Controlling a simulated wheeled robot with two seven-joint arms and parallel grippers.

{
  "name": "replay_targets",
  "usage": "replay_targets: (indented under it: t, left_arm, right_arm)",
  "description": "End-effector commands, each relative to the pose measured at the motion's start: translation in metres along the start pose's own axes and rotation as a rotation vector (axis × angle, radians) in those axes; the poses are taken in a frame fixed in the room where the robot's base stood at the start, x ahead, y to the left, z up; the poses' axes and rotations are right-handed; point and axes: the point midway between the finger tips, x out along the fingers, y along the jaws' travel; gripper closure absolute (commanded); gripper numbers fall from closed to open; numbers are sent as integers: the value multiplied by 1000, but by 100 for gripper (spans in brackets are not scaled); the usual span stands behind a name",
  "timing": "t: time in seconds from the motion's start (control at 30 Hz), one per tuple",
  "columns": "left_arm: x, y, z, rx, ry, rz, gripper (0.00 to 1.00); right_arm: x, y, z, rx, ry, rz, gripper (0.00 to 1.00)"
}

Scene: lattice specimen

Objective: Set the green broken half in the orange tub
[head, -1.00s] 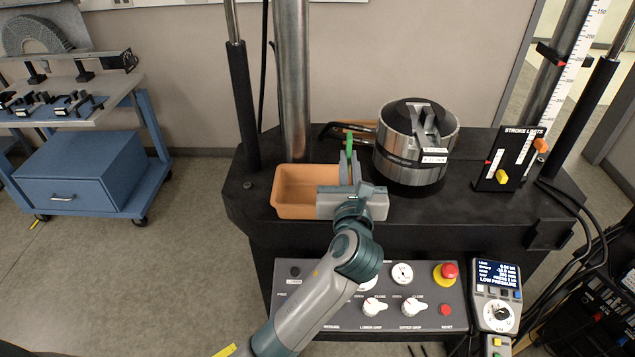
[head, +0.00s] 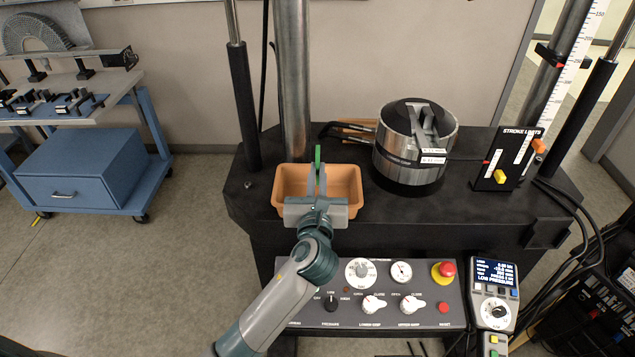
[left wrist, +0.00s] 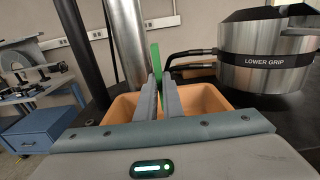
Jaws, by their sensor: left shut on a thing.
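The orange tub (head: 349,184) stands at the front left of the black machine table. It also shows in the left wrist view (left wrist: 213,98). The green broken half (head: 317,157) stands up as a narrow upright strip, and it shows in the left wrist view (left wrist: 156,60) too. My left gripper (head: 317,180) is shut on its lower part, over the middle of the tub. The fingers hide the lower end of the green half, and I cannot tell how high it is above the tub's floor. My right gripper is not in view.
A steel lower grip cylinder (head: 416,145) stands right of the tub, with dark hoses behind. A thick steel column (head: 294,80) rises behind the tub. A stroke limits panel (head: 507,160) stands at the right. A control panel (head: 385,290) is in front below.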

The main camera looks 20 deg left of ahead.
Motion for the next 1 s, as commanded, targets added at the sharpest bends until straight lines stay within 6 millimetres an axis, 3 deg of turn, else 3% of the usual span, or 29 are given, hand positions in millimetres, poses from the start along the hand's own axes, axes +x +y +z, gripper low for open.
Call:
replay_targets:
  t: [0.23,1.0]
  left_arm:
    - [-1,0,-28,1,3,0,100]
    - [-1,0,-41,2,2,0,100]
  right_arm:
    - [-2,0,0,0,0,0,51]
    - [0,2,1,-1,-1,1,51]
